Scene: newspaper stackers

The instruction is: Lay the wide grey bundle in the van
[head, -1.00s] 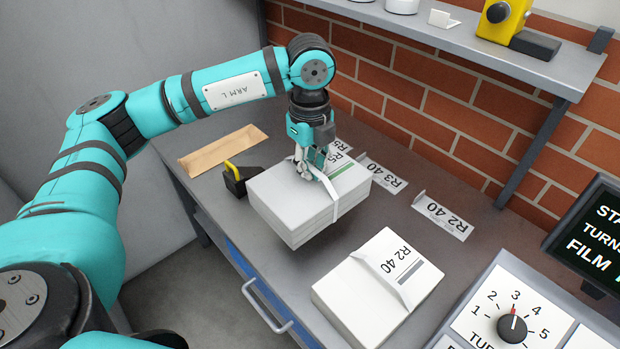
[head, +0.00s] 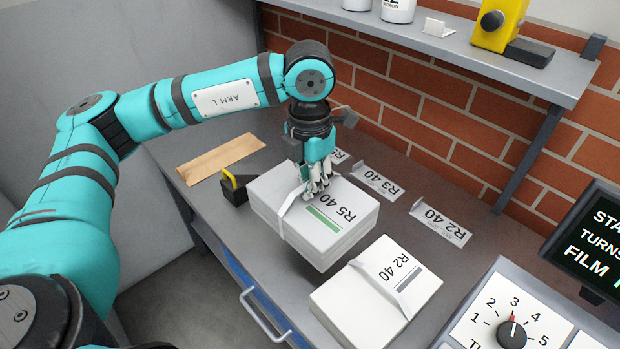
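A white bundle (head: 335,237) labelled R5 40 with a green bar and a pale strap hangs just above the grey bench top. My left gripper (head: 316,190) is over its top, its fingers closed at the strap; they hide part of it. A second bundle (head: 365,310) labelled R2 40, with a grey bar and a pale band, lies on the bench to the right, nearer the front. It is apart from the gripper. I see no van. My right gripper is not in view.
Label cards R3 40 (head: 377,184) and R2 40 (head: 440,222) stand along the brick wall. A black block with a yellow handle (head: 236,189) and a brown strip (head: 222,159) are on the left. A dial panel (head: 480,312) and screen (head: 595,240) bound the right.

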